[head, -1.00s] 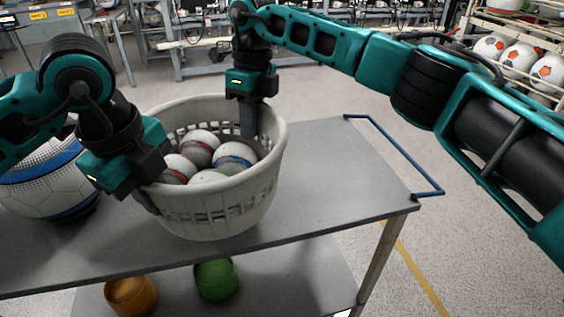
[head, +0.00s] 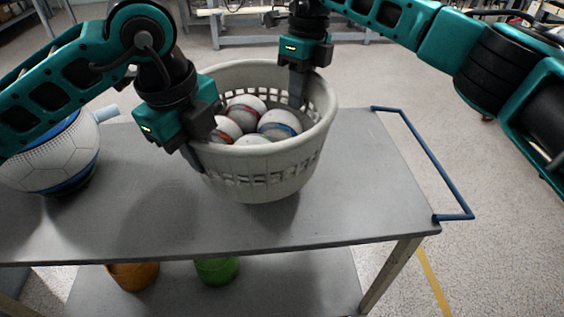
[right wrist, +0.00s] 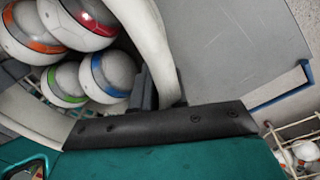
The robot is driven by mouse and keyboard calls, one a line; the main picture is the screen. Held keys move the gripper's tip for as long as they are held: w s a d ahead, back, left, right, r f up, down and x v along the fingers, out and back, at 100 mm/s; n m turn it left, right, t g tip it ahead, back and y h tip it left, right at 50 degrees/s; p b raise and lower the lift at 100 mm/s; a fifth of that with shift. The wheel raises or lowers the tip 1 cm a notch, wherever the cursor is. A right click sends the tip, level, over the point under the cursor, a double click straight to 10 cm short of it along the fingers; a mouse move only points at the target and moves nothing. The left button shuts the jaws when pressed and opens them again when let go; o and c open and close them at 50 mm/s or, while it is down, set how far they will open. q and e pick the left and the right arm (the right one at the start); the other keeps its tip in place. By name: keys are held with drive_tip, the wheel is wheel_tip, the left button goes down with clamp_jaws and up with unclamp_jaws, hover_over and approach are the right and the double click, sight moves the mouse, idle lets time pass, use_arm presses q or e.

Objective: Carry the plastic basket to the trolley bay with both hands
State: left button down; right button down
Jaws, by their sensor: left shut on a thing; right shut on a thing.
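The plastic basket (head: 260,172) is pale grey, upright, with slotted sides and several white balls with coloured bands inside (head: 281,124). It is over the middle of the grey trolley top (head: 370,200); I cannot tell whether its base touches. My left gripper (head: 197,152) is shut on the near-left rim. My right gripper (head: 297,92) is shut on the far-right rim. In the right wrist view, the dark fingers (right wrist: 157,92) clasp the basket rim (right wrist: 158,52), with balls (right wrist: 108,75) on the left. No marked bay is identifiable.
A blue handle (head: 425,150) rims the right end. Orange (head: 133,275) and green (head: 216,270) containers stand on the lower shelf. The top right of the basket is clear.

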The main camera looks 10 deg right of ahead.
sight(213, 175)
use_arm(q)
drive_tip(key=shift+w+d+f+b, duration=0.2)
drive_tip(key=shift+f+b, duration=0.1)
drive_tip(key=shift+f, duration=0.4)
drive_tip(key=shift+w+d, duration=0.15)
drive_tip(key=shift+d, duration=0.15)
drive_tip(key=shift+r, duration=0.1)
use_arm(e)
drive_tip(key=shift+w+d+f, duration=0.4)
drive_tip(key=shift+d+f, duration=0.1)
drive_tip(key=shift+f, duration=0.1)
use_arm(q)
drive_tip(key=shift+f, duration=0.2)
use_arm(e)
drive_tip(key=shift+f, duration=0.15)
